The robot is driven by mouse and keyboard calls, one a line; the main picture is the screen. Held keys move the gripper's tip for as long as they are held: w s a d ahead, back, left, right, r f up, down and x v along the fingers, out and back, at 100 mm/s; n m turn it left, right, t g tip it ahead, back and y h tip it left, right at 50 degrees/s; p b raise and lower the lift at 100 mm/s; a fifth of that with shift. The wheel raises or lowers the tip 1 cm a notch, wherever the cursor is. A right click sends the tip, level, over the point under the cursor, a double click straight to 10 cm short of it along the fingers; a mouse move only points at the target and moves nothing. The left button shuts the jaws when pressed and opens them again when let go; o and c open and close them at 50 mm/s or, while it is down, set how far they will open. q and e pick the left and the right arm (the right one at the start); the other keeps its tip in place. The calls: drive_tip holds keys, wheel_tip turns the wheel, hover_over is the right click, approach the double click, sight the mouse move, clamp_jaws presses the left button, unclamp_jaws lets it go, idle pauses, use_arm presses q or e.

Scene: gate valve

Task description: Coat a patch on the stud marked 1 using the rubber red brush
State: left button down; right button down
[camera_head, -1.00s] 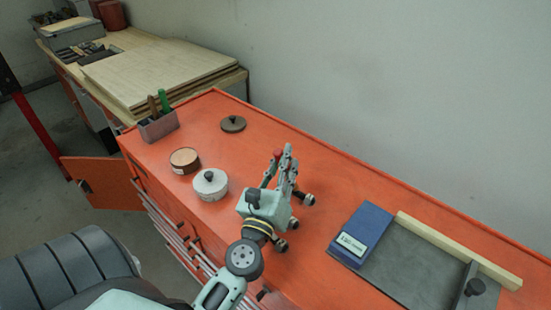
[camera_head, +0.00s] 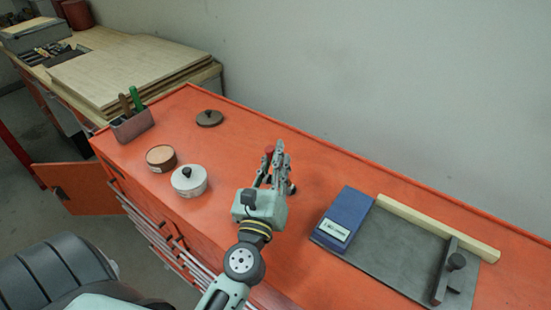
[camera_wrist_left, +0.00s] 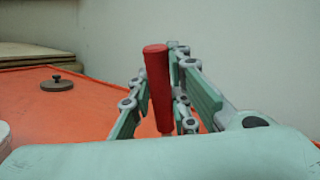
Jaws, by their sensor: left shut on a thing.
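My left gripper (camera_head: 269,172) is above the orange cabinet top. It is shut on the red brush; only the end of its red handle (camera_head: 269,150) shows in the head view. In the left wrist view the red brush handle (camera_wrist_left: 158,85) stands nearly upright between the fingers (camera_wrist_left: 160,100). Its lower end and bristles are hidden behind my gripper's body. The stud marked 1 is not in view. My right gripper is not in view.
On the orange cabinet (camera_head: 250,135) stand a white lidded jar (camera_head: 189,181), an open brown tin (camera_head: 161,158), a dark knobbed lid (camera_head: 209,118) and a tool holder (camera_head: 132,125). A blue box (camera_head: 343,215) and a grey plate (camera_head: 400,255) lie at right. The middle back is clear.

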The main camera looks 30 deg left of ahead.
use_arm(q)
drive_tip(key=a, duration=0.7)
idle(0.5)
drive_tip(key=shift+d, duration=0.1)
wheel_tip(320, 180, up, 6)
drive_tip(key=p, duration=0.6)
wheel_tip(320, 180, up, 3)
drive_tip(key=p, duration=0.3)
drive_tip(key=shift+f, duration=0.15)
idle(0.7)
